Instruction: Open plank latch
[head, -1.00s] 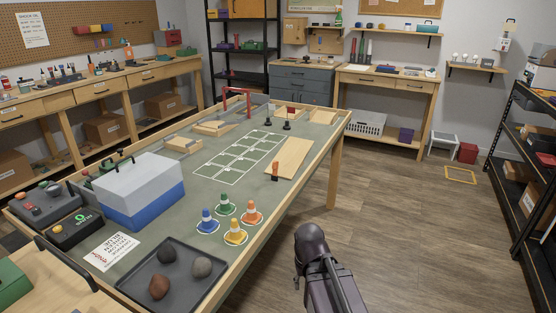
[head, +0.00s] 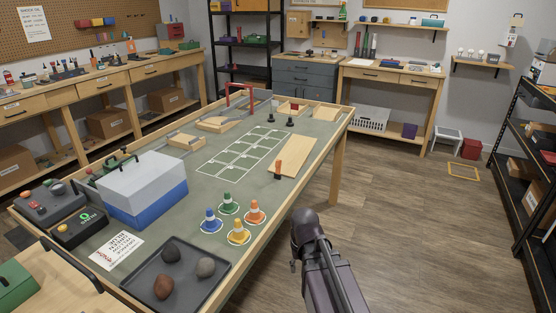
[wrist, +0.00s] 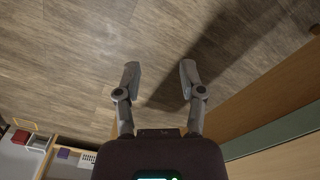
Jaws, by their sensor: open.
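A pale wooden plank (head: 296,153) lies on the grey-green table top, along its right edge. A small upright orange-red piece with a dark base (head: 278,168) stands at the plank's near left end; it may be the latch, but it is too small to tell. My gripper is open and empty in the wrist view (wrist: 157,74), its two fingers apart above bare wood floor. In the head view my arm is right of the table, with the fingers mostly hidden. The plank and the orange-red piece are not recognisable in the wrist view.
The table's raised wooden edge (head: 262,208) lies left of my arm. Several cones (head: 239,233), a dark tray (head: 207,287) with rocks and a blue-white box (head: 145,185) stand on the table. The floor (head: 420,220) to the right is clear up to the black shelf (head: 525,160).

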